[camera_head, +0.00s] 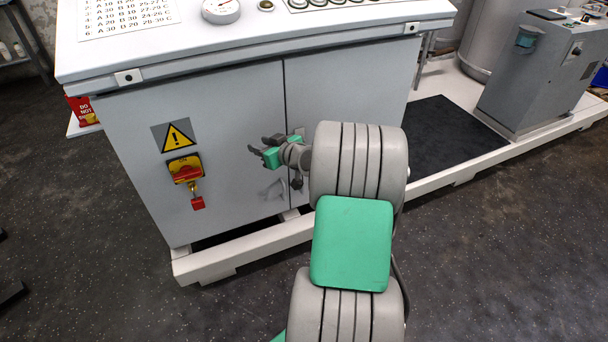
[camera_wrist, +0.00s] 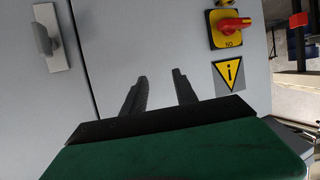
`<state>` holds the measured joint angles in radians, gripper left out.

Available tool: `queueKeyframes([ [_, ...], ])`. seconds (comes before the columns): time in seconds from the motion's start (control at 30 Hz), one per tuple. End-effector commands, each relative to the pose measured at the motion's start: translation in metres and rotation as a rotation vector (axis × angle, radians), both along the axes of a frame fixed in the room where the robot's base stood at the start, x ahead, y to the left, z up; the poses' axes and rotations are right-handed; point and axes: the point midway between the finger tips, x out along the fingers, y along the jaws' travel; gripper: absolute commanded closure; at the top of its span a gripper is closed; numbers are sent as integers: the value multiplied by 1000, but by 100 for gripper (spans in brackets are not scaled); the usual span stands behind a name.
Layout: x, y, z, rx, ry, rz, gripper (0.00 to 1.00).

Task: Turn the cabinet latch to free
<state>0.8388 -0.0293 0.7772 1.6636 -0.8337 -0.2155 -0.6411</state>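The cabinet latch (camera_wrist: 43,38) is a grey handle on a pale metal plate (camera_wrist: 61,57), at the upper left of the wrist view. The handle lies roughly along the plate's long side. In the head view, only an edge of what looks like the latch plate (camera_head: 299,131) shows behind my wrist. My gripper (camera_head: 258,144) is in front of the cabinet doors, near the seam between them. Its two dark fingers are apart with nothing between them, as the wrist view shows (camera_wrist: 160,73). They are to one side of the latch and not touching it.
A red and yellow rotary switch (camera_head: 185,168) with a red padlock (camera_head: 198,203) hanging below it sits on the left door, under a yellow warning sign (camera_head: 174,137). The countertop (camera_head: 200,45) overhangs the doors. A pale base rail (camera_head: 250,239) runs along the floor.

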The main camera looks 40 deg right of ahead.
Motion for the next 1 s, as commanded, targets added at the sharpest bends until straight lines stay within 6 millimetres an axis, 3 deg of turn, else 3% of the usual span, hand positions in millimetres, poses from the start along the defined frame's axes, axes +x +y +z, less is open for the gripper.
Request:
queueKeyframes([
  [0.03,-10,-43,-58,6,-83,-77,65],
  [0.13,-33,-106,-86,-10,-236,-206,65],
  [0.2,-50,-134,-95,-21,-303,-274,65],
  [0.27,-59,-148,-97,-27,-338,-310,65],
  [0.37,-58,-156,-94,-33,-359,-328,65],
  [0.73,4,-172,-94,-33,-355,-324,65],
  [1.0,12,-176,-92,-31,-354,-327,65],
])
